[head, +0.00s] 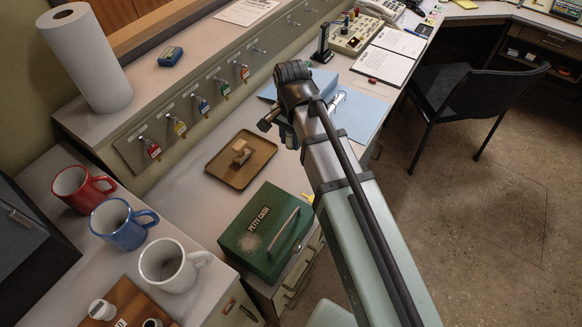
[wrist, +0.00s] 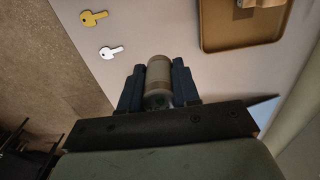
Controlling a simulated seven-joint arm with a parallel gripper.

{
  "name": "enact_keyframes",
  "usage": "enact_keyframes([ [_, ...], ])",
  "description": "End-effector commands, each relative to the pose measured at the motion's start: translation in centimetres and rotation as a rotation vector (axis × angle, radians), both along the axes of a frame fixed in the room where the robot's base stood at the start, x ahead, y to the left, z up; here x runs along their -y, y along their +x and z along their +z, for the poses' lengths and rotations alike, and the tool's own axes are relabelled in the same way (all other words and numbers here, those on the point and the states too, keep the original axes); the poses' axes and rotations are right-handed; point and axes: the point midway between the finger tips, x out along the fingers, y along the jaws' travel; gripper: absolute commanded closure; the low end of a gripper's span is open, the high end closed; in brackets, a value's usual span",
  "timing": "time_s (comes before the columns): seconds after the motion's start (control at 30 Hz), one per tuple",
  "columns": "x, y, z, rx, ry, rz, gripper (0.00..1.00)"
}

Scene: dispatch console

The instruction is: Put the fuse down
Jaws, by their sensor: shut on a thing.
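My gripper (wrist: 159,85) is shut on the fuse (wrist: 159,76), a pale cylinder with brownish bands, held between two dark blue jaws in the wrist view. In the head view my gripper (head: 279,124) is over the desk, to the right of the brown tray; the fuse cannot be made out there. The desk top (wrist: 165,30) shows beyond the fuse in the wrist view. I cannot tell how far above it the fuse is.
The brown tray (head: 228,178) holds a small wooden item (head: 241,152). A green petty cash box (head: 262,228) stands nearer. A yellow key (wrist: 94,18) and a white key (wrist: 111,51) lie near the desk edge. Blue folders (head: 362,112) lie beyond my gripper.

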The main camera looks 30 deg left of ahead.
Motion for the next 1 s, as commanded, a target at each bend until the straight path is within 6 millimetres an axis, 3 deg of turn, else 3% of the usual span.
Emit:
enact_keyframes([
  [0.37,0.0,0.0,-0.4,-0.001,-0.001,0.186,1.00],
  [0.8,0.0,0.0,-5.7,-0.002,-0.002,0.187,1.00],
  [1.0,0.0,0.0,-6.7,-0.001,-0.001,0.186,1.00],
])
